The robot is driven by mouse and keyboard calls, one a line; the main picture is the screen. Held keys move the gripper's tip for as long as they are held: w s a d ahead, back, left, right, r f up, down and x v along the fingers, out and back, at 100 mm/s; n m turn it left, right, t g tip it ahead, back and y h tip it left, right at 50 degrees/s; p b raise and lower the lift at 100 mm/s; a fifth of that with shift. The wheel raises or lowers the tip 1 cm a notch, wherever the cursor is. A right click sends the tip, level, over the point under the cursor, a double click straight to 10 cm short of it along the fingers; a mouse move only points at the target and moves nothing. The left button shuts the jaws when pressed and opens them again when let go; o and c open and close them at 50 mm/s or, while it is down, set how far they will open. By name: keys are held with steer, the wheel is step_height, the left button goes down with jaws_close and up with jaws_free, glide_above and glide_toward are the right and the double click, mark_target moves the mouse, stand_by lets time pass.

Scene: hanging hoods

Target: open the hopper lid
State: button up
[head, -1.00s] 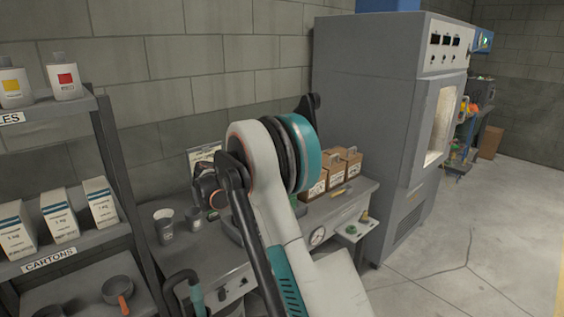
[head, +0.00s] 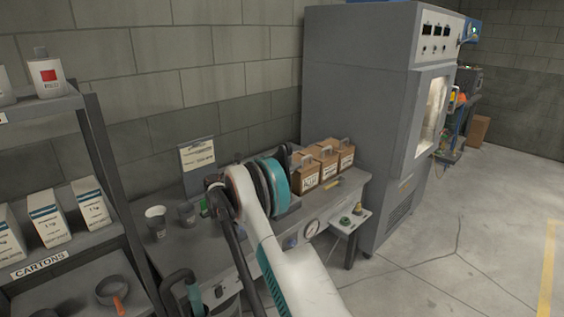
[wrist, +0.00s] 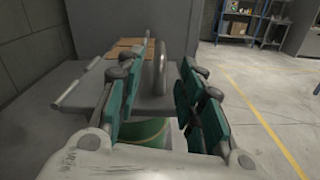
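In the wrist view, my gripper (wrist: 161,85) is open, its teal-padded fingers spread apart. A grey upright rounded bar (wrist: 160,68) shows in the gap between the fingers; I cannot tell whether either finger touches it. A green round part (wrist: 143,131) lies lower down between the fingers, partly hidden by them. I cannot tell for certain which grey part is the hopper lid. In the head view, my arm hides the middle of the bench and my fingers cannot be made out.
The grey bench (head: 185,262) carries cups at left and brown boxes (head: 322,165) at right. A gauge (head: 311,228) is on its front. A carton shelf (head: 75,245) stands close on the left, a tall grey cabinet (head: 355,120) on the right. Floor at right is clear.

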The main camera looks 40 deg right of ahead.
steer(key=d, duration=0.2)
steer(key=d+b, duration=0.1)
steer(key=d, duration=0.5)
steer(key=shift+w, duration=0.3)
jaws_close()
steer(key=shift+r, duration=0.1)
